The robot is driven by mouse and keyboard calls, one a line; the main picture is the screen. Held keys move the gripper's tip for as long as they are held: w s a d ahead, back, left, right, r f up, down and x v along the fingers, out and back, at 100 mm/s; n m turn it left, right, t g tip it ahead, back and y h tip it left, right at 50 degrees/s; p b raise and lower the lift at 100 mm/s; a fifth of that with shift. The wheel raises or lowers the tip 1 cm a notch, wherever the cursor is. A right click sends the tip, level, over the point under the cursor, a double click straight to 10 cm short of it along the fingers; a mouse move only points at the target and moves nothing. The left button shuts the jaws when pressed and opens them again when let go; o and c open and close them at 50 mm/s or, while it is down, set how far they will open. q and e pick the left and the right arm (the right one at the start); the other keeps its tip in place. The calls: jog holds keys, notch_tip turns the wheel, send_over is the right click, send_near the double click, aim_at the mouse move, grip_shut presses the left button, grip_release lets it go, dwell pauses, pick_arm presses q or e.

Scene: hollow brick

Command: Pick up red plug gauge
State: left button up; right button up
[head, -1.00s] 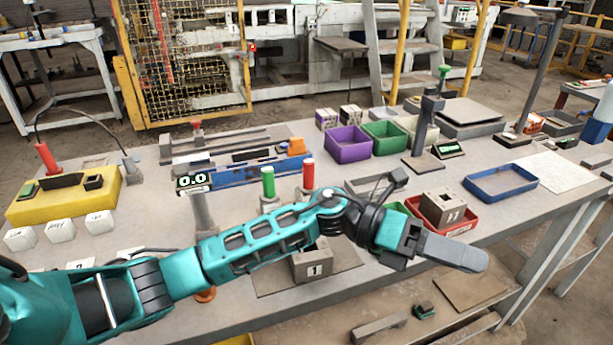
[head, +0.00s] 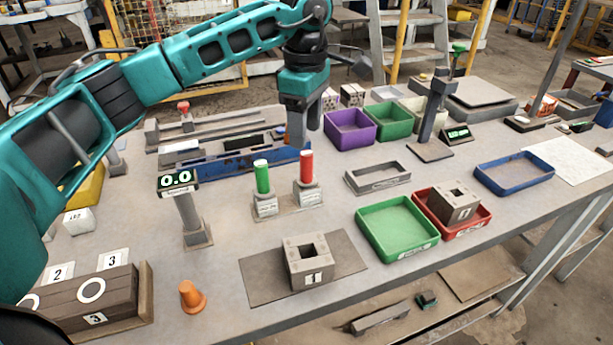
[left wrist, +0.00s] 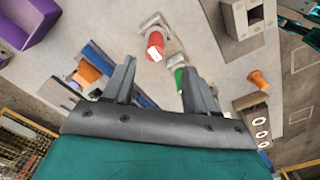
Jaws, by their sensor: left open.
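The red plug gauge (head: 306,168) stands upright in a light labelled holder in the middle of the table. It shows in the left wrist view (left wrist: 156,44) just beyond my fingertips. A green plug gauge (head: 262,178) stands in the similar holder to its left; the left wrist view shows it partly behind a finger (left wrist: 180,78). My left gripper (head: 300,138) points down, above and slightly behind the red gauge. Its two fingers (left wrist: 158,66) are apart, with nothing held between them. My right gripper is not in view.
A blue fixture (head: 235,170) lies behind the gauges. A hollow brick (head: 308,268) on a mat is in front. A display post (head: 190,220) stands left. A grey frame (head: 378,178) and green tray (head: 397,228) are right. Bare table lies between them.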

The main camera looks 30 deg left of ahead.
aim_at(306, 166)
pick_arm(q)
notch_tip(306, 166, down, 5)
jog(key=shift+r, duration=0.15)
jog(key=shift+w+a+f, duration=0.1)
jog(key=shift+w+f, duration=0.1)
jog(key=shift+f, duration=1.15)
jog(key=shift+w+f, duration=0.15)
jog(key=shift+f, duration=1.15)
grip_shut()
